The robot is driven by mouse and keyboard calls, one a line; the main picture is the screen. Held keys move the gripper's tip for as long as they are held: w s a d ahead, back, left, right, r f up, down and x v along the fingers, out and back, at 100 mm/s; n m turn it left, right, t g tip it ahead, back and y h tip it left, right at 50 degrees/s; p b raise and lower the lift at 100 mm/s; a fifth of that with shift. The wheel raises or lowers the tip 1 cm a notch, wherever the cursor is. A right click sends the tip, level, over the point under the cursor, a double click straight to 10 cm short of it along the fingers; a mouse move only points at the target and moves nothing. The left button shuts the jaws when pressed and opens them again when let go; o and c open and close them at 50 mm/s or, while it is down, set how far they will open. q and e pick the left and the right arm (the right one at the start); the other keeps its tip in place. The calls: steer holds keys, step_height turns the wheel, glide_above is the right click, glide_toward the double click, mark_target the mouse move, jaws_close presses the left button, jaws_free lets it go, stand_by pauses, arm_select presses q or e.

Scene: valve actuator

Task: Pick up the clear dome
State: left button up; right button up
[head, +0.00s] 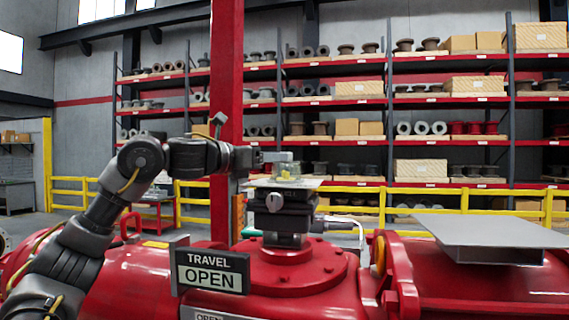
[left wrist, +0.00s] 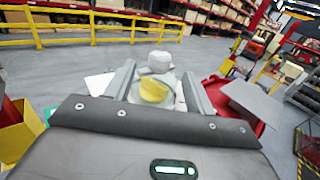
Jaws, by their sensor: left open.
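The clear dome (head: 289,172) sits on top of the black valve actuator stack (head: 284,212), over a thin flat plate. Something yellow shows through it. My left gripper (head: 278,157) reaches in from the left, level, at the dome's upper left side. In the left wrist view the dome (left wrist: 153,91) lies between the two open fingers (left wrist: 158,84), with its pale top beyond. I see a finger on each side of it; whether either touches it I cannot tell. My right gripper is in neither view.
The actuator stands on a big red valve body (head: 290,278) with a "TRAVEL OPEN" sign (head: 211,271) at front left. A grey flat plate (head: 490,232) stands at right. A red column (head: 226,110) rises behind my left arm. Yellow railings (head: 345,209) and shelves are farther back.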

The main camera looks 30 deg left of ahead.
mark_target(285, 163)
arm_select(q)
steer(key=p+x, duration=0.3)
steer(key=x, duration=0.2)
steer(key=shift+w, duration=0.15)
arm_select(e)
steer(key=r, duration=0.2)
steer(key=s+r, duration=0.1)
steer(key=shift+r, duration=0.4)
arm_select(q)
steer(key=shift+c, duration=0.5)
steer(key=c, duration=0.9)
steer(key=shift+c, duration=0.2)
steer(key=shift+r, duration=0.1)
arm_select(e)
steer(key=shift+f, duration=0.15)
